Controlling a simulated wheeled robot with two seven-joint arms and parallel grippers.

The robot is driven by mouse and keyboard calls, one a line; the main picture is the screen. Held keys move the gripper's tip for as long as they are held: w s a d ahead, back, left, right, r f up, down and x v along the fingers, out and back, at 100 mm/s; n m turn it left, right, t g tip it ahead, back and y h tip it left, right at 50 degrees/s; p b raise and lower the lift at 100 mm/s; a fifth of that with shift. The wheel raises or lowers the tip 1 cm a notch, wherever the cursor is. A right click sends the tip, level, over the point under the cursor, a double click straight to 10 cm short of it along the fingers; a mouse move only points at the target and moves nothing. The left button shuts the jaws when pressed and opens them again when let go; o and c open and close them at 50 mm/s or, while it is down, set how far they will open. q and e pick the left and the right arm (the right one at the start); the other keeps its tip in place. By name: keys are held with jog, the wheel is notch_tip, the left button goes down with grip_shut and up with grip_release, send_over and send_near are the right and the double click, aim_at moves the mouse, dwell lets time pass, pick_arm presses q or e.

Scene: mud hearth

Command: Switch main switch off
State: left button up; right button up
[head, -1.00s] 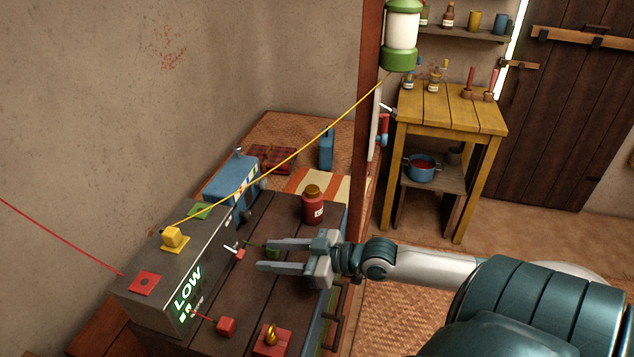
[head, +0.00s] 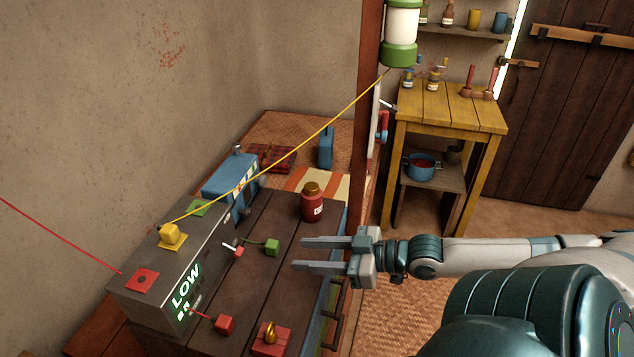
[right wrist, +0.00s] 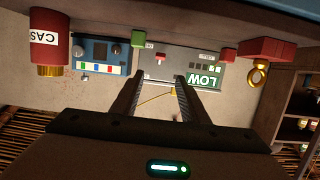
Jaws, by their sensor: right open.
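The grey box (head: 150,290) with the lit LOW display (head: 186,286) stands on the dark wooden top at the left. On its front side is a small switch lever (head: 229,246) with a white stem and a red end; it also shows in the right wrist view as a small red piece (right wrist: 160,57). I cannot tell its on or off position. My right gripper (head: 298,254) is open and empty, to the right of the lever and apart from it, fingers pointing at the box. In the right wrist view the fingers (right wrist: 160,76) frame the lever's area. My left gripper is out of view.
A green cube (head: 272,247), red cube (head: 224,324), red padlock-like block (head: 271,341) and red jar (head: 312,203) stand near the gripper. A blue device (head: 231,180) sits behind the box. A yellow cord (head: 290,147) runs above; a wooden post (head: 365,120) rises behind.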

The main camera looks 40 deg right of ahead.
jog(key=shift+s+d+r, duration=0.2)
jog(key=shift+s+d, duration=0.1)
jog(key=shift+s, duration=0.3)
dwell(0.6)
